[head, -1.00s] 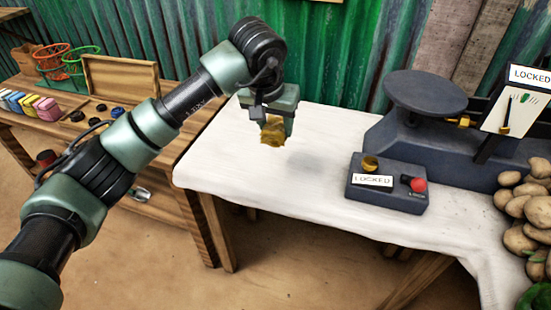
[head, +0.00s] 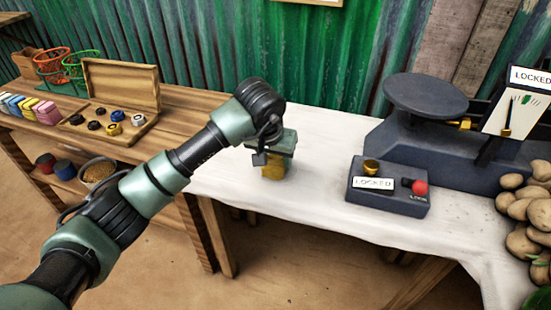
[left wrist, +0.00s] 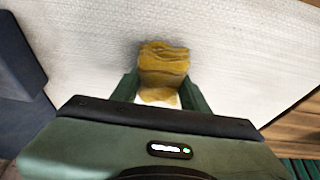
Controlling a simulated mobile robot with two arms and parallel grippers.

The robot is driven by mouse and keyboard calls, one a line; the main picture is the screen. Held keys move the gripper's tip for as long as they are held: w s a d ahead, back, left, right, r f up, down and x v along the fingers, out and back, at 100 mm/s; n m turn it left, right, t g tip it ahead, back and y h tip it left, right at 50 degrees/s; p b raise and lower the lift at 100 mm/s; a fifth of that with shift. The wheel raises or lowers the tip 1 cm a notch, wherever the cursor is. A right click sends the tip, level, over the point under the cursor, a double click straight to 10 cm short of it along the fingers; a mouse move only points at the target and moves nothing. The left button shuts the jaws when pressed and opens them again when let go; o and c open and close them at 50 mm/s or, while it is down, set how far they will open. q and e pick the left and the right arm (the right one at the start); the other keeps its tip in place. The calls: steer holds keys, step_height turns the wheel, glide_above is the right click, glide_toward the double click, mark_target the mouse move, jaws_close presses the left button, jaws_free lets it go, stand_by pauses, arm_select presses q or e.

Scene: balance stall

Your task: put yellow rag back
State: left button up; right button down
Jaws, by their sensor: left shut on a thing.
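The yellow rag (head: 272,173) is a crumpled mustard-coloured cloth. My left gripper (head: 271,168) is shut on it, pointing down over the left part of the white-covered table (head: 330,205). In the left wrist view the rag (left wrist: 163,66) bunches between the two fingers of the left gripper (left wrist: 160,90). The rag is at or just above the table cover; I cannot tell whether it touches. My right gripper is not in view.
A dark box with a LOCKED label and red knob (head: 420,187) stands right of the rag. Behind it is a scale with a round pan (head: 425,92). Potatoes (head: 530,212) lie at far right. A wooden bench (head: 190,110) holds an open box of weights and coloured blocks.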

arm_select(q)
steer(key=shift+f, duration=0.1)
steer(key=o, duration=1.3)
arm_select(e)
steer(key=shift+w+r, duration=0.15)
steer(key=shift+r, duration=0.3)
arm_select(q)
steer(key=p+v, duration=0.1)
steer(key=v, duration=1.1)
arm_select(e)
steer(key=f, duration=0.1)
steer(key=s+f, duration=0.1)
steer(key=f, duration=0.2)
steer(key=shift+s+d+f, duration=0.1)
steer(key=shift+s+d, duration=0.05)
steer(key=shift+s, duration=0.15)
